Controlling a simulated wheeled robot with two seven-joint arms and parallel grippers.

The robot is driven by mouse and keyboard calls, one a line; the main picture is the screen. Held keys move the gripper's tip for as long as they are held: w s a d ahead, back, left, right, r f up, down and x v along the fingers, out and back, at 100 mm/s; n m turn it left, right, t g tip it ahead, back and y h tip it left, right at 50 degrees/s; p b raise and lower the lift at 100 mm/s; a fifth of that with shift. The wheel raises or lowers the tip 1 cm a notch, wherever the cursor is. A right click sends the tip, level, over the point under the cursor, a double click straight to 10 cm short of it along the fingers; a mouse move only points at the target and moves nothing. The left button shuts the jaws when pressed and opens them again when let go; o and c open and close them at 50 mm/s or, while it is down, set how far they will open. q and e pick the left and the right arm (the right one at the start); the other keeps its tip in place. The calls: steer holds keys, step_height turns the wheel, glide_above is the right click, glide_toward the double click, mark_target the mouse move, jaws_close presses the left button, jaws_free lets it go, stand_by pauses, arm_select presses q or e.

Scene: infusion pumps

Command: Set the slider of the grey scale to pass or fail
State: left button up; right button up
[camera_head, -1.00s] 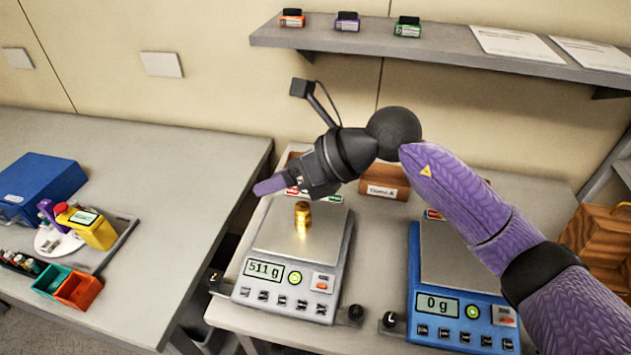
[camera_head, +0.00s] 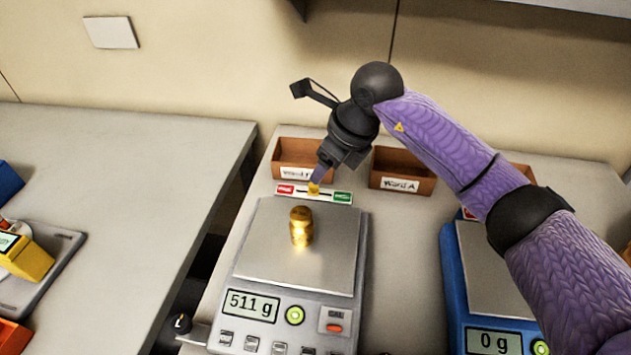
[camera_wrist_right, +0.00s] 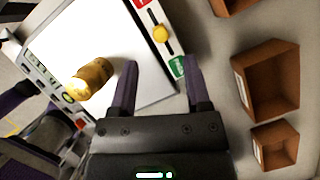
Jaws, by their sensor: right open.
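The grey scale (camera_head: 300,262) reads 511 g and carries a stack of gold weights (camera_head: 301,228) on its pan; the stack also shows in the wrist view (camera_wrist_right: 93,78). At its back edge is a strip with a red label (camera_head: 286,189) at the left and a green label (camera_head: 342,196) at the right. The yellow slider knob (camera_head: 314,189) is about midway between them, also in the wrist view (camera_wrist_right: 160,34). My right gripper (camera_head: 317,178) is open and points down at the knob. In the wrist view the knob shows beyond the gap between the fingertips (camera_wrist_right: 160,64); contact is unclear.
Two open brown boxes (camera_head: 302,172) and (camera_head: 401,185) stand behind the scale, close to my right gripper. A blue scale (camera_head: 455,285) reading 0 g stands at the right. The left table (camera_head: 110,165) is clear near its right edge.

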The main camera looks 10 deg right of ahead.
mark_target(317, 186)
steer(key=b+x, duration=0.1)
steer(key=x, duration=0.4)
steer(key=shift+w+f, duration=0.1)
steer(key=shift+f, duration=0.1)
jaws_close()
stand_by(1.1)
